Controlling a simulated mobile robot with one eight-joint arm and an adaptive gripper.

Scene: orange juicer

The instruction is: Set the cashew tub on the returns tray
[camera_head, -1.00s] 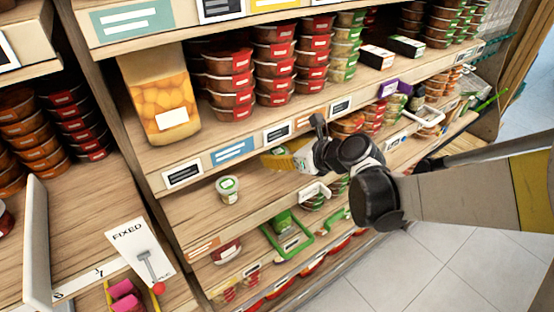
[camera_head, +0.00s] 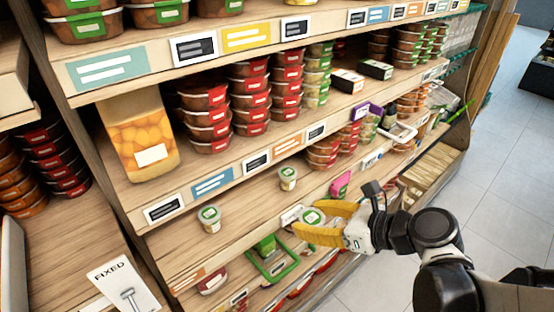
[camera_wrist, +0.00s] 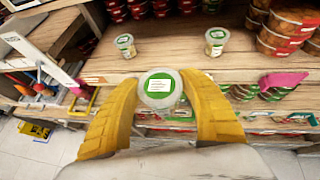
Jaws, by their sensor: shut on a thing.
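My gripper (camera_head: 316,221) has its yellow fingers shut on a small clear tub with a green lid (camera_head: 312,215), held in front of the shelves. In the wrist view the held tub (camera_wrist: 159,88) sits upright between both fingers, its green and white lid toward the camera. Its print is too small to read, so I cannot confirm it is cashew. Two similar green-lidded tubs stand on the middle shelf, one at left (camera_head: 209,219) and one at right (camera_head: 287,178). I cannot tell which thing is the returns tray.
A green-handled carrier (camera_head: 268,262) stands on the lower shelf, below left of my gripper. A pink item (camera_head: 340,185) is at the shelf edge. Stacked red-lidded tubs (camera_head: 249,95) and a tall orange-patterned pack (camera_head: 140,135) fill the shelf above. Floor (camera_head: 490,170) at right is clear.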

